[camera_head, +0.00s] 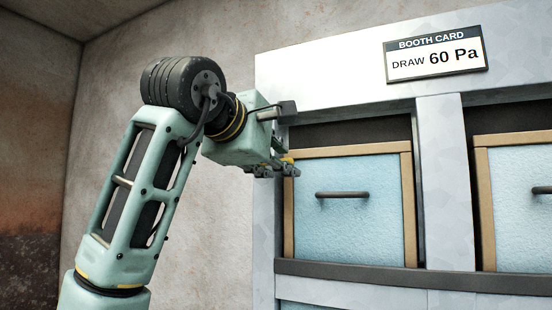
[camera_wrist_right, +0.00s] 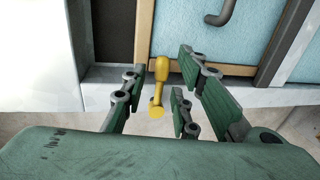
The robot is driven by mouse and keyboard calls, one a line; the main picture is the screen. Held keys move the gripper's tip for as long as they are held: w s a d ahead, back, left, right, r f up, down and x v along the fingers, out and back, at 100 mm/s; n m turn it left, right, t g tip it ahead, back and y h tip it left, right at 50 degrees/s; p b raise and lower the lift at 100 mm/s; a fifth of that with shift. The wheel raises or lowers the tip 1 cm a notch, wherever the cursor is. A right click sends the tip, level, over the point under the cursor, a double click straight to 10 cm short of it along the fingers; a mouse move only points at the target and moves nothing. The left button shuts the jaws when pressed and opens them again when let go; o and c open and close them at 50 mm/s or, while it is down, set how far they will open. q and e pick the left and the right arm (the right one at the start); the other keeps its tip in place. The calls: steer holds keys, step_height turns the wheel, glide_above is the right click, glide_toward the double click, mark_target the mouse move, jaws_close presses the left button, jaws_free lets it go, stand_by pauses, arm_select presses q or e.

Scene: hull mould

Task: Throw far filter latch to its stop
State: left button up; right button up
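The yellow filter latch (camera_wrist_right: 161,72) shows in the right wrist view. Its lever rises from a round yellow base and overlaps the lower edge of the filter's wooden frame. My right gripper (camera_wrist_right: 158,88) is open, with its green fingers on both sides of the lever; I cannot tell whether any finger touches it. In the head view this gripper (camera_head: 276,170) is at the left edge of the nearer filter (camera_head: 348,225), and a bit of yellow (camera_head: 288,160) shows behind its fingers. My left gripper is not in view.
A second framed filter (camera_head: 520,205) stands to the right, past a grey post (camera_head: 442,180). A dark handle (camera_head: 342,194) sticks out of the first filter. A grey rail (camera_head: 390,278) runs below both. A booth card (camera_head: 435,54) reads DRAW 60 Pa.

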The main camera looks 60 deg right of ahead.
steer(key=v, duration=1.2)
stand_by(0.7)
